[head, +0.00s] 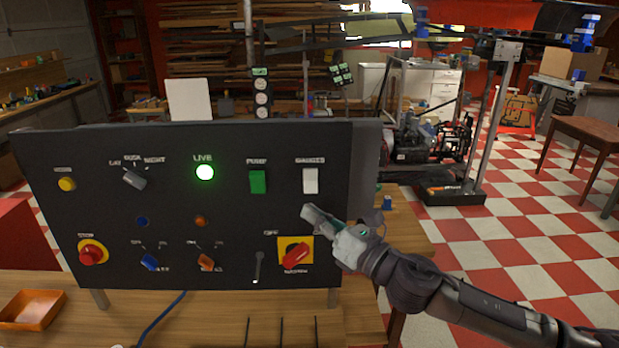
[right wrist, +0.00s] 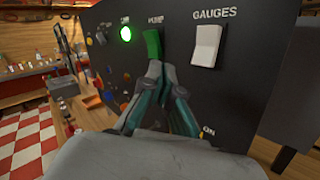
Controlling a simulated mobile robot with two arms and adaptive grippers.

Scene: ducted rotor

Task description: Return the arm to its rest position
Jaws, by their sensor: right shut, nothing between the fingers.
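My right gripper (head: 310,215) is in front of the right part of a black control panel (head: 225,225), below the white GAUGES rocker (head: 310,181). In the right wrist view its fingers (right wrist: 163,72) are shut and empty, with their tips showing just below the green PUMP rocker (right wrist: 152,46). I cannot tell whether they touch the panel. The white rocker (right wrist: 207,45) is to their right. The green LIVE lamp (head: 205,172) is lit. The red handle (head: 296,255) on a yellow plate sits below my right gripper. My left gripper is not in view.
The panel stands on a wooden bench (head: 200,325). An orange tray (head: 30,309) lies at the bench's left, and a blue cable (head: 160,318) runs below the panel. A wooden table (head: 585,135) stands at the far right. Checkered floor lies open to the right.

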